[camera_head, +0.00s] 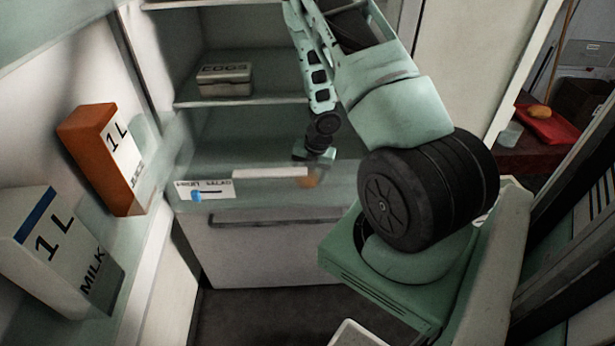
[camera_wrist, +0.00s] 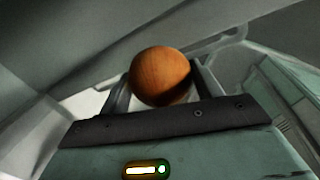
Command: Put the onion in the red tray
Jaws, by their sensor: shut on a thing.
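The round orange-brown onion (camera_wrist: 161,75) sits between the fingers of my gripper (camera_wrist: 163,88) in the wrist view. My gripper is shut on it. In the head view my gripper (camera_head: 315,157) reaches down into the open fridge, and the onion (camera_head: 313,180) shows small and blurred below it, by the drawer front. The red tray (camera_head: 562,128) is far off at the right, on a dark red surface beyond the fridge. An orange-brown item (camera_head: 540,111) lies on the tray. The fingertips are hard to make out in the head view.
The open fridge door at left holds an orange 1 L carton (camera_head: 90,150) and a milk carton (camera_head: 50,245). An egg box (camera_head: 225,79) stands on an upper shelf. A labelled drawer (camera_head: 270,240) is below my gripper. A whitish bowl or cup (camera_head: 510,134) is beside the tray.

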